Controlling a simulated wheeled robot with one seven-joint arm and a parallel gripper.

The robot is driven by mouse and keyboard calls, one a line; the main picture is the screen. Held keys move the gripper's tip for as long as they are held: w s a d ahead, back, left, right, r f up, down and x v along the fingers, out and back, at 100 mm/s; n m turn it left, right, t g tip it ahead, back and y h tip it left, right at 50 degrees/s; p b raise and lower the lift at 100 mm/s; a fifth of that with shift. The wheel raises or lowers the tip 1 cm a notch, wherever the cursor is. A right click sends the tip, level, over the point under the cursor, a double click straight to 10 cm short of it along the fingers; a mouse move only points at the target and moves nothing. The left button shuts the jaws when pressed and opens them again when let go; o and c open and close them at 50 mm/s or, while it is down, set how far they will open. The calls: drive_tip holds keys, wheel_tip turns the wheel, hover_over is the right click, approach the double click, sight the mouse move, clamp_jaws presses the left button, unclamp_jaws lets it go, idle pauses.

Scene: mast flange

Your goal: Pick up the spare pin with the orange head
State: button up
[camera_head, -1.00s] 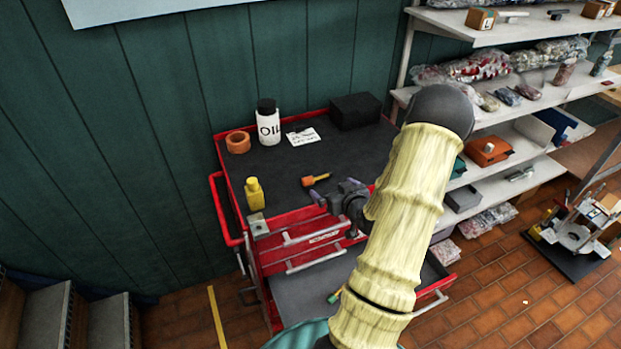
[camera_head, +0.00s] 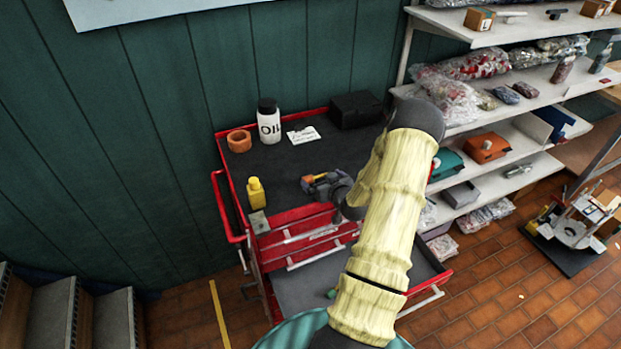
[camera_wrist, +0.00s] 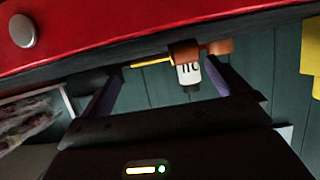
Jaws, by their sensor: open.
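The spare pin (camera_head: 320,176), with an orange head and a yellow shaft, lies on the dark top of the red tool cart (camera_head: 240,221). My gripper (camera_head: 323,183) is open and low over the cart top, right at the pin, and partly covers it in the head view. In the wrist view, which is upside down, the pin's orange head (camera_wrist: 183,50) and yellow shaft show between the two spread purple fingertips (camera_wrist: 162,72). The pin appears ahead of the fingertips; contact cannot be told. Nothing is held.
On the cart top stand a yellow bottle (camera_head: 256,194), a white OIL bottle (camera_head: 269,124), an orange-brown ring (camera_head: 239,141), a paper note (camera_head: 303,135) and a black box (camera_head: 356,109). An open drawer (camera_head: 305,287) juts out below. Loaded shelves (camera_head: 470,127) stand at right.

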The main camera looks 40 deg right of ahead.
sight(318, 177)
drive_tip(key=shift+p+x, duration=0.95)
drive_tip(key=shift+x, duration=1.15)
drive_tip(key=shift+r, duration=0.15)
drive_tip(key=c, duration=0.7)
